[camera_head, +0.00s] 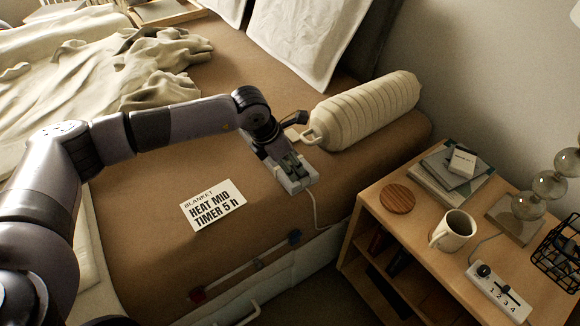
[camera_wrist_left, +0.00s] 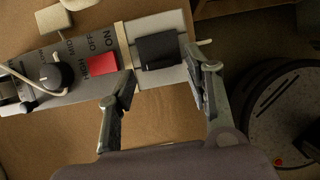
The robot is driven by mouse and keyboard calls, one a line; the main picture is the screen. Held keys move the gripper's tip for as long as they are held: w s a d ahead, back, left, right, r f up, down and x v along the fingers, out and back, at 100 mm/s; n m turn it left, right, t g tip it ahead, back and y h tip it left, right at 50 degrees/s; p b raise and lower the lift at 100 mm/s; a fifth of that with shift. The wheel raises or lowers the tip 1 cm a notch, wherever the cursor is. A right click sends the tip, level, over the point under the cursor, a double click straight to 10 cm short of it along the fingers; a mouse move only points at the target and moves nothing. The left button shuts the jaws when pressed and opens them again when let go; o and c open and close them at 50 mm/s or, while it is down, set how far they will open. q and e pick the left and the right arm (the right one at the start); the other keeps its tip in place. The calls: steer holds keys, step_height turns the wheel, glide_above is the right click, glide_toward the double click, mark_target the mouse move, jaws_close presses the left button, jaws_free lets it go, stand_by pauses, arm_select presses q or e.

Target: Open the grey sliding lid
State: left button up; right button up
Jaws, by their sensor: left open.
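The blanket control unit lies on the brown bed and is partly covered by my gripper in the head view (camera_head: 298,183). In the left wrist view it is a long grey panel with a black knob, a red patch and ON, OFF, HIGH and MID markings. At its right end is a pale grey section, seemingly the sliding lid (camera_wrist_left: 180,27), with a dark raised block (camera_wrist_left: 158,50) on it. My left gripper (camera_head: 284,160) is open over this end, also seen in the left wrist view (camera_wrist_left: 160,72). Its fingers stand either side of the block, apart from it. My right gripper is not in view.
A nightstand with a mug (camera_head: 453,231), coaster and books stands to the right. The bed's edge is close in front.

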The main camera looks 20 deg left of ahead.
arm_select(q)
steer(key=shift+x, duration=0.95)
steer(key=shift+r, duration=0.1)
jaws_close()
